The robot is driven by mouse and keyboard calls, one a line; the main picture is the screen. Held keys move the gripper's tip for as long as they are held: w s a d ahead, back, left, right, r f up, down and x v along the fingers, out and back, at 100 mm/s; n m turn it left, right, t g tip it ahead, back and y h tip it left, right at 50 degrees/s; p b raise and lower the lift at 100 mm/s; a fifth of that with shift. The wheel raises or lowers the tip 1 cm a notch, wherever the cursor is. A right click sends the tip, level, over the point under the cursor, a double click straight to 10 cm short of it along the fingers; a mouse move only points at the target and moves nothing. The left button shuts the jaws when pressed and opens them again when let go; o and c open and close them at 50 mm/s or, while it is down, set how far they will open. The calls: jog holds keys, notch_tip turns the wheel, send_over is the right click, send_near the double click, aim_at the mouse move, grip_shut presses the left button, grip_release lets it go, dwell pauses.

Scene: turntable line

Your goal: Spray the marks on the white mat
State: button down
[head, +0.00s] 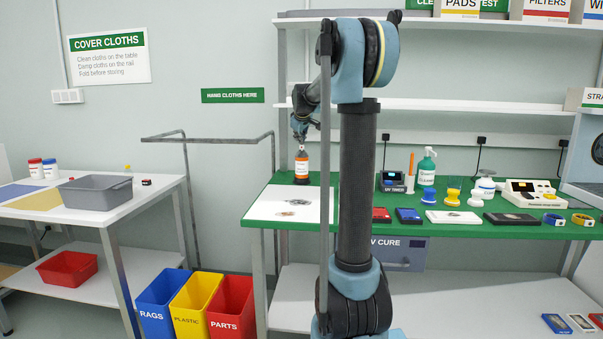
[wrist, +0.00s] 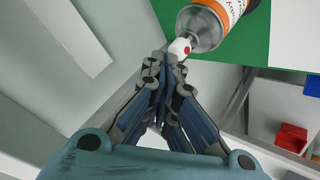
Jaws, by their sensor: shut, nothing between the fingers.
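The spray can (head: 301,170), with an orange label, stands upright on the green tabletop at the back edge of the white mat. In the wrist view the can (wrist: 208,22) shows its white nozzle with a red dot. The white mat (head: 262,208) lies at the table's left end. My gripper (head: 300,138) is shut and empty just above the can's top. In the wrist view its fingertips (wrist: 165,60) are right by the nozzle; I cannot tell whether they touch it.
Right of my arm, the green table (head: 420,230) holds a teal spray bottle (head: 427,166), a white bottle (head: 485,184) and several small items. A metal rail (head: 215,138) stands left of the table. Bins (head: 195,303) stand on the floor. A grey tub (head: 95,193) sits on the left table.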

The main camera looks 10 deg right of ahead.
dwell(0.4)
jog(key=shift+r, duration=0.6)
jog(key=shift+r, duration=0.1)
jog(key=shift+r, duration=2.95)
